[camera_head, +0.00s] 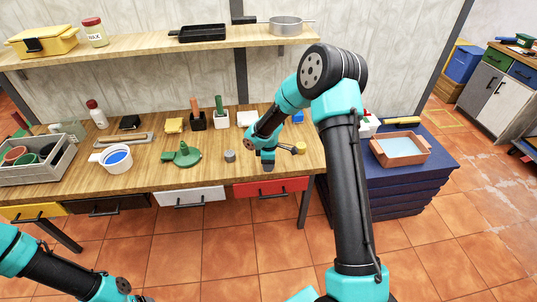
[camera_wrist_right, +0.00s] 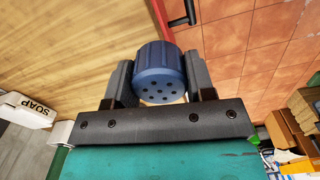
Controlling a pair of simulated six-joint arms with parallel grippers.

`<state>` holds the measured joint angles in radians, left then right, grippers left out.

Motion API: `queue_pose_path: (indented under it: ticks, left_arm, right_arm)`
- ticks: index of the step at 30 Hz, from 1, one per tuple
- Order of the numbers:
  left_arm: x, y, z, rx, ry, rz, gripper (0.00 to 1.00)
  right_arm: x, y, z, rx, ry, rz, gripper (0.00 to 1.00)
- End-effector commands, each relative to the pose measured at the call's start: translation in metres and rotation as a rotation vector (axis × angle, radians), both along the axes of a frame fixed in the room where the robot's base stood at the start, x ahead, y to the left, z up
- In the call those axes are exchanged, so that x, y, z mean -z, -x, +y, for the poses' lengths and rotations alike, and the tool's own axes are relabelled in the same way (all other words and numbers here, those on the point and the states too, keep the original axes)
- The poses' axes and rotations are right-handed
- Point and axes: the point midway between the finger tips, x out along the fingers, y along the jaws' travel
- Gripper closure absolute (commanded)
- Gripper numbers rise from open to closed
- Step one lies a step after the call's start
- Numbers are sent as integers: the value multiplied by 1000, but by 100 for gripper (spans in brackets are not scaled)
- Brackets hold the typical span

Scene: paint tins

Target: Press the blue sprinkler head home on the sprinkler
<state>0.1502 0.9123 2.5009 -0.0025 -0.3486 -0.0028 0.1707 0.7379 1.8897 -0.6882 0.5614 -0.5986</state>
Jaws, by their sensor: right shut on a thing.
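The blue sprinkler head (camera_wrist_right: 160,72) is a ribbed round cap with several small holes in its face. It is held between the two dark fingers of my right gripper (camera_wrist_right: 158,82), which is shut on it. In the head view my right gripper (camera_head: 268,162) is over the front right part of the workbench, left of a yellow-ended item. A green piece with a broad base and a short upright part (camera_head: 182,155), which looks like the sprinkler, stands on the bench to the left, apart from the gripper. My left arm shows at the lower left; its fingers are out of view.
A grey cylinder (camera_head: 229,156) stands between the green piece and my right gripper. A white pot with blue inside (camera_head: 117,158) and a grey crate (camera_head: 40,172) are farther left. A blue cabinet (camera_head: 440,165) with a tray is at right.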

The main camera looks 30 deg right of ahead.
Motion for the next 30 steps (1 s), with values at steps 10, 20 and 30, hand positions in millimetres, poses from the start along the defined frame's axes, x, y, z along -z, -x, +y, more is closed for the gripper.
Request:
queue_pose_path:
  ticks: [10, 20, 30]
  left_arm:
    - [0, 0, 0, 0, 0, 0, 24]
    - [0, 0, 0, 0, 0, 0, 24]
    - [0, 0, 0, 0, 0, 0, 24]
  right_arm:
    - [-4, 33, 20, -1, 0, 0, 73]
    - [-4, 34, 21, 0, 0, 0, 73]
    - [-4, 34, 21, 0, 0, 0, 64]
